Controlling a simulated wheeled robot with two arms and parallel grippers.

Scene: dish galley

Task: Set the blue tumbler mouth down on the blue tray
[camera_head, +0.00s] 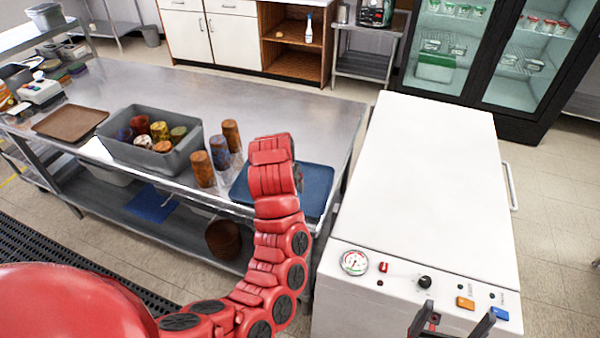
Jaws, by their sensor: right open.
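The blue tray (318,188) lies on the right end of the steel table, partly covered by my left arm. A bluish tumbler (219,153) stands on the table left of the tray, between two brown tumblers (231,135) (202,169). I cannot tell which way its mouth faces. A dark bluish tumbler (125,135) shows in the grey bin. My left arm reaches over the tray; its gripper is hidden behind the arm links. My right gripper (452,317) is open and empty at the bottom edge, over the front of the white machine.
The grey bin (150,158) holds several coloured tumblers. A brown tray (70,123) lies left of it. The white machine (430,180) stands right of the table with a clear top. The table's back part (270,102) is clear.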

